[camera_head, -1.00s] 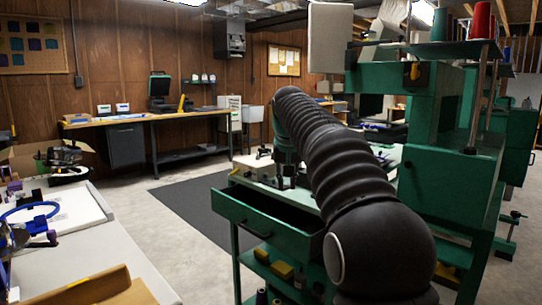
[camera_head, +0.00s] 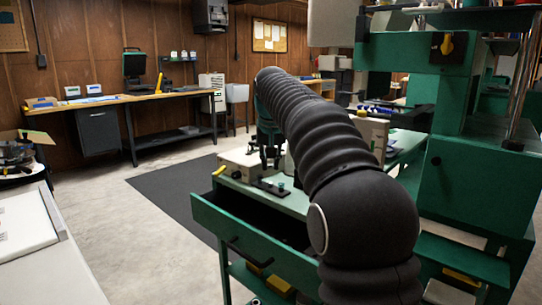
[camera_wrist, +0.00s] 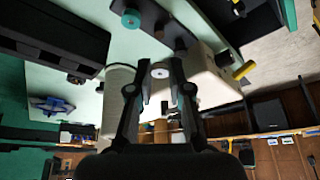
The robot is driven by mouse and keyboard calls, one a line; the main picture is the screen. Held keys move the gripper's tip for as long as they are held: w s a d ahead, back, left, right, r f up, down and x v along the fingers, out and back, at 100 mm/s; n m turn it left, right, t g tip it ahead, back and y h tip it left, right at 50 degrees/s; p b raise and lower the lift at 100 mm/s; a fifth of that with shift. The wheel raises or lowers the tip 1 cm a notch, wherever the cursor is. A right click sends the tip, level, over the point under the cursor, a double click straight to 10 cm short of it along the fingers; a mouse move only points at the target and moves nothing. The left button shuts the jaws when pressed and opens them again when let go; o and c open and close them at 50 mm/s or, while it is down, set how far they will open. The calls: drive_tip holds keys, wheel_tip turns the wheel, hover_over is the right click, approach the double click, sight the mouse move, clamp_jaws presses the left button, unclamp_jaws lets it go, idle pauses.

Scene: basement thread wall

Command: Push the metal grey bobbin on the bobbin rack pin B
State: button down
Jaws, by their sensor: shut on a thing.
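In the wrist view, my gripper (camera_wrist: 160,68) is shut on a small grey disc with a centre hole, the metal grey bobbin (camera_wrist: 160,73). The bobbin sits between the fingertips. Beyond it lies a dark strip with short upright pins, which looks like the bobbin rack (camera_wrist: 160,22). A teal bobbin (camera_wrist: 131,19) sits at one end of the strip. The held bobbin appears apart from the pins; pin letters cannot be read. In the head view, my gripper (camera_head: 266,155) is small and partly hidden by my arm, near the rack (camera_head: 268,188) on the green bench; the grey bobbin cannot be made out there.
A cream box (camera_wrist: 208,80) stands close beside my gripper; it also shows in the head view (camera_head: 238,164). An open green drawer (camera_head: 255,232) juts from the bench front. A tall green machine (camera_head: 470,190) stands right.

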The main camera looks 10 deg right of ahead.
sight(270, 183)
wheel_tip(270, 183, down, 3)
drive_tip(key=b, duration=0.2)
drive_tip(key=shift+f+b, duration=0.15)
drive_tip(key=shift+b, duration=0.15)
drive_tip(key=shift+f, duration=0.45)
drive_tip(key=shift+s+f, duration=0.15)
drive_tip(key=shift+f, duration=0.05)
idle(0.4)
drive_tip(key=c, duration=1)
unclamp_jaws()
